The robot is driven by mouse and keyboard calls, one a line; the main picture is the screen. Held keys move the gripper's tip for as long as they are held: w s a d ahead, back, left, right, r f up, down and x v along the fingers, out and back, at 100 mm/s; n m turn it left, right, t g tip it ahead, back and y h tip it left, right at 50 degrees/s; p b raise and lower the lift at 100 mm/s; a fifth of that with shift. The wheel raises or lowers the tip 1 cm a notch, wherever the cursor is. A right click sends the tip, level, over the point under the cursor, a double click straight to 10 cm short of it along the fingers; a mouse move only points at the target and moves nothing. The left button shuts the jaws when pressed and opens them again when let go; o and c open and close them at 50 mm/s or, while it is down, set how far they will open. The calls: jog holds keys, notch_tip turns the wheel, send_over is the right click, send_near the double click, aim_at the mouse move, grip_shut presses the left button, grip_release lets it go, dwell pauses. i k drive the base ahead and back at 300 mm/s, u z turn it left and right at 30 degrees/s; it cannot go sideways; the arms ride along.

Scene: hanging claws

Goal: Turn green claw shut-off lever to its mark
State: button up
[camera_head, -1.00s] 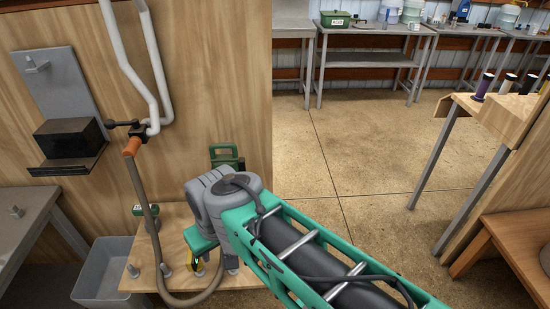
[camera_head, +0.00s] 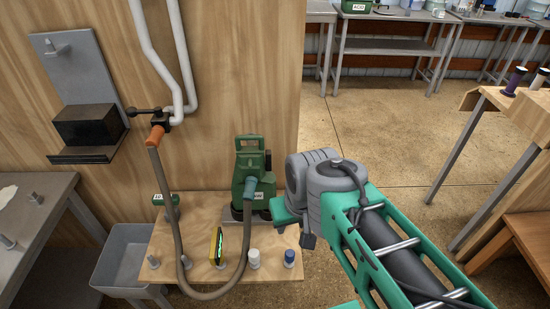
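A black valve with a black lever (camera_head: 146,112) sits on the white pipe on the wooden wall panel. The lever points left, roughly level. An orange fitting (camera_head: 155,137) below it joins a brown hose (camera_head: 177,230). The hose loops down and up to a green unit (camera_head: 247,172) standing on the low wooden table. No green hanging claw can be made out, and no mark for the lever can be told at this size. My arm's grey joint (camera_head: 327,190) is right of the green unit, well away from the lever. My gripper does not show.
A black box (camera_head: 90,126) sits on a metal shelf left of the valve. Open floor lies to the right.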

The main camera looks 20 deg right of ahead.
aim_at(268, 152)
jog(key=u, duration=4.05)
jog(key=k, duration=2.45)
jog(key=u, duration=0.6)
